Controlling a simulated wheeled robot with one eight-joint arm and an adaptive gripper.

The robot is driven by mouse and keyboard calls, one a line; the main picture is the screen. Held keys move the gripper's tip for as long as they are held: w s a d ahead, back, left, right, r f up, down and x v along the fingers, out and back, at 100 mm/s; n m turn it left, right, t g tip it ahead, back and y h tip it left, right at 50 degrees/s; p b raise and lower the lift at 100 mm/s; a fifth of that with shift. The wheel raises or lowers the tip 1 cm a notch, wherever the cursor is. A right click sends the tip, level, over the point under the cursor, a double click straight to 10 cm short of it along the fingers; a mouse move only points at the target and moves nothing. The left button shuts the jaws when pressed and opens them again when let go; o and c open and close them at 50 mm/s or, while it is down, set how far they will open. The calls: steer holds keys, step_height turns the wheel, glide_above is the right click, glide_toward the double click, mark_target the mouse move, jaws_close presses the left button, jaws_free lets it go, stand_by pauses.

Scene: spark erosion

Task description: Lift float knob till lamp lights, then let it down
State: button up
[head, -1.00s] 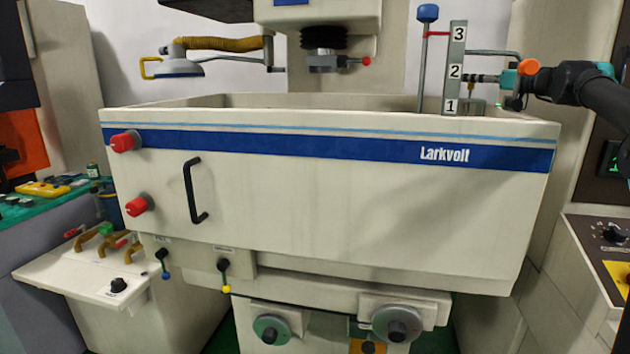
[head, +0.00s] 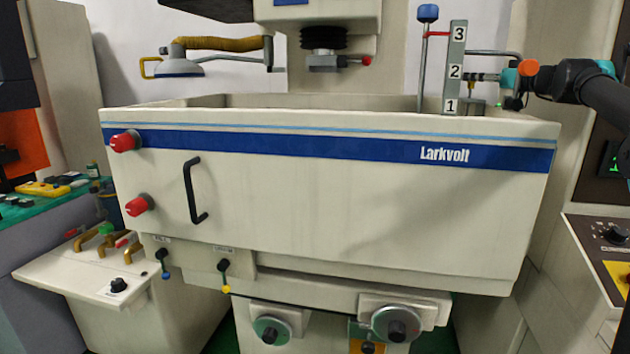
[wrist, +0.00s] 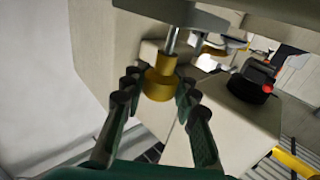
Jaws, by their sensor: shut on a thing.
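The float knob (wrist: 160,84) is a brass-coloured cylinder on a thin metal rod, in the middle of the wrist view. My gripper (wrist: 159,88) is shut on it, with dark fingers on both sides. In the head view my gripper (head: 490,77) reaches in from the right, level with the 2 on the grey post (head: 456,90) marked 1, 2 and 3. The knob is too small there to tell from the fingers. A rod with a blue top (head: 428,13) stands left of the post, with a red pointer between them. I cannot make out a lit lamp for certain.
The cream tank (head: 330,215) with a blue stripe fills the middle; its rim runs below my gripper. A machine head (head: 325,62) hangs behind it. A control panel (head: 608,235) stands at the right. A green glow (head: 613,160) shows on the dark cabinet.

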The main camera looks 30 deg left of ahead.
steer(key=shift+f, duration=1.25)
steer(key=o, duration=0.9)
steer(key=shift+s+d, duration=0.1)
steer(key=shift+d, duration=0.05)
steer(key=v, duration=1.7)
stand_by(0.5)
steer(key=shift+d, duration=0.1)
stand_by(0.3)
